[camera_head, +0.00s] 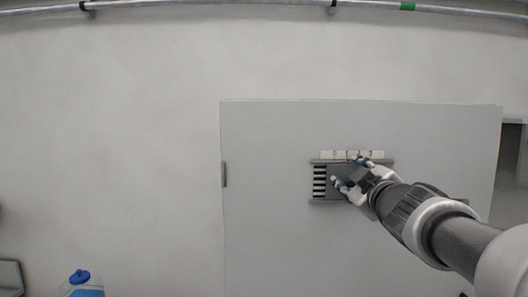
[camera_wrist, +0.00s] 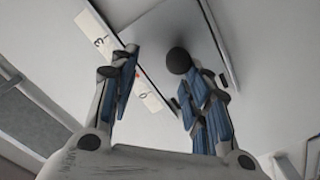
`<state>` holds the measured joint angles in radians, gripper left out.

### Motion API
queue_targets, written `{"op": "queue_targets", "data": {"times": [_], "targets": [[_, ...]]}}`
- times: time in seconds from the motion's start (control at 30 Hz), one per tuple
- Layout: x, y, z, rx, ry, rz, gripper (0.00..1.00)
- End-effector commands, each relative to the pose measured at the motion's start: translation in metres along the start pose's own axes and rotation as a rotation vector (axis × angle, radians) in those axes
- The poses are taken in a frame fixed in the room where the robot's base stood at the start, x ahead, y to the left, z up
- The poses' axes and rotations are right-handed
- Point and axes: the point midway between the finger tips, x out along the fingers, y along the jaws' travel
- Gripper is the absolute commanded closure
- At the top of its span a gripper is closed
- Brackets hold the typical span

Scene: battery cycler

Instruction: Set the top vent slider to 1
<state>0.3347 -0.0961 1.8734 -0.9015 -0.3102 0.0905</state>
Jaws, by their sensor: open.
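The vent slider (camera_head: 333,171) is set in the grey panel door, with dark slats bare at its left and a number strip (camera_head: 327,155) above it. The strip also shows in the wrist view (camera_wrist: 97,38), where a 3 and a 0 can be read. A dark round knob (camera_wrist: 179,60) shows between my fingers, closer to the right one. My gripper (camera_head: 352,172) is open in front of the slider, fingers spread; it also shows in the wrist view (camera_wrist: 160,75). It hides the slider's right part. I cannot tell whether a finger touches the knob, or the exact setting.
The grey door (camera_head: 270,230) fills the middle and right, with a small dark latch or hinge (camera_head: 224,174) on its left edge. A metal pipe (camera_head: 200,4) runs along the top. A blue-capped bottle (camera_head: 82,285) stands at the lower left. The wall left of the door is clear.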

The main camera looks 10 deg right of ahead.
Motion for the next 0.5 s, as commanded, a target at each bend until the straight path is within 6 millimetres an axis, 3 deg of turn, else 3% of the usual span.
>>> {"op": "queue_targets", "data": {"times": [0.13, 0.5], "targets": [[-0.002, 0.022, -0.023, -0.004, 0.015, 0.012, 0.6], [-0.001, 0.046, -0.047, -0.004, 0.011, 0.007, 0.6]]}}
